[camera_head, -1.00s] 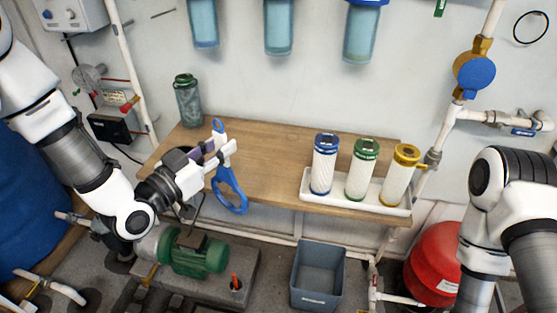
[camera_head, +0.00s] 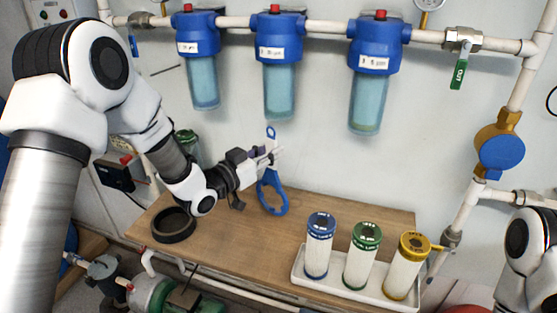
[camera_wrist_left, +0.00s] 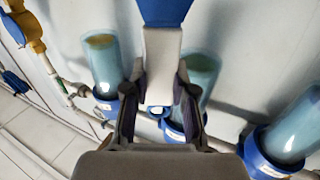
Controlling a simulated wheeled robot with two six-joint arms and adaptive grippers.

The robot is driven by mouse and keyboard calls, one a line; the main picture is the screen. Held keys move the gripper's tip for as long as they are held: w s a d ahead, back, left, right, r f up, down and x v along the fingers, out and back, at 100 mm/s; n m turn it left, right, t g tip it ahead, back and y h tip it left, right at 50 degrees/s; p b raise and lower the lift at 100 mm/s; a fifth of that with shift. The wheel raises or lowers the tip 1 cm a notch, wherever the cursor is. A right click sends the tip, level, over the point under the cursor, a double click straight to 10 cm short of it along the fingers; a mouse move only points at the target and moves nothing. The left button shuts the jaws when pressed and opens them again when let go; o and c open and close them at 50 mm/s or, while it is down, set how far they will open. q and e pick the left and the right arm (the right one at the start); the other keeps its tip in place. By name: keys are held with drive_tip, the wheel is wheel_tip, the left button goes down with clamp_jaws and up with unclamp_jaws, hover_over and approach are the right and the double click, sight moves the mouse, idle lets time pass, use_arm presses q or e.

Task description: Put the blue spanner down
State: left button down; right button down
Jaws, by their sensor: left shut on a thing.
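The blue spanner (camera_head: 272,195) hangs upright in the head view, with its large open ring at the bottom and a small loop at the top. My left gripper (camera_head: 268,158) is shut on its handle, and the spanner is in front of the wall at the back of the wooden bench. Whether its ring touches the bench top I cannot tell. In the left wrist view, a blue part of the spanner (camera_wrist_left: 166,10) shows at the top edge, beyond my left gripper's fingers (camera_wrist_left: 158,95). My right gripper is out of view; only part of that arm shows at the right edge.
The wooden bench (camera_head: 235,245) has free room in its middle. A black ring (camera_head: 173,225) lies at its left, and a green-capped container (camera_head: 187,145) stands behind. A white tray (camera_head: 345,288) at the right holds three cartridges. Blue filter housings (camera_head: 280,38) hang above.

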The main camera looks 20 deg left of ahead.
use_arm(q)
drive_tip(key=w+p, duration=0.1)
drive_tip(key=w, duration=0.5)
wheel_tip(320, 180, down, 7)
drive_tip(key=p, duration=0.1)
drive_tip(key=shift+p, duration=0.35)
drive_tip(key=c, duration=1.4)
unclamp_jaws()
drive_tip(key=o, duration=0.4)
drive_tip(key=shift+o, duration=0.2)
